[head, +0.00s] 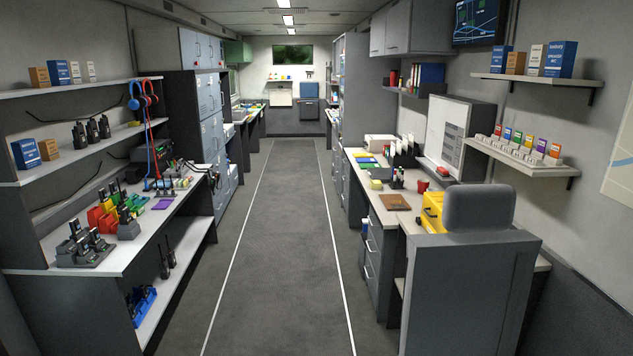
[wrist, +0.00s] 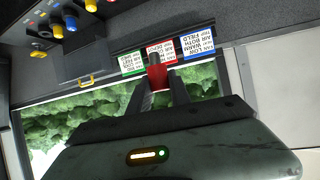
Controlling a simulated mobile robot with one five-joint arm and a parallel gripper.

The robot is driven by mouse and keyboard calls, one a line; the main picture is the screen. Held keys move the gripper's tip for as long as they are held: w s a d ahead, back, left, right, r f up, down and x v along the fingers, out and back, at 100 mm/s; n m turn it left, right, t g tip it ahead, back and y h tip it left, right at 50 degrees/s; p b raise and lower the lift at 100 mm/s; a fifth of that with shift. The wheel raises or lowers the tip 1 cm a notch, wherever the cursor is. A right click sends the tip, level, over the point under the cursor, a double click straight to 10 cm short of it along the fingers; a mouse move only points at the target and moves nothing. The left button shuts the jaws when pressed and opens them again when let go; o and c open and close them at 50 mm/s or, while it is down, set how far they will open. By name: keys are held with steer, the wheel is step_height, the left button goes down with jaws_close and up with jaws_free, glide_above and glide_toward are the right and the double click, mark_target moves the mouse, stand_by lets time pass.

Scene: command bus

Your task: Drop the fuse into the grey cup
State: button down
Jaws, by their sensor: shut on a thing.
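In the wrist view my gripper (wrist: 157,88) is shut on a small red piece, which I take to be the fuse (wrist: 157,72). The red piece stands up between the two dark fingers, with a paler part below it. Its tip overlaps the middle label behind it; I cannot tell whether it touches anything there. I cannot make out the grey cup in either view. My gripper does not show in the head view.
In the head view, a clear aisle (head: 285,230) runs between a left bench (head: 150,215) and a right desk (head: 388,216).

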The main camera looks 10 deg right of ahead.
steer(key=d+f+b, duration=1.3)
steer(key=shift+s+d+f+n+t, duration=0.3)
steer(key=shift+s+f+t, duration=0.05)
steer(key=shift+f+t, duration=0.05)
steer(key=shift+f+b, duration=0.1)
steer(key=shift+b, duration=0.2)
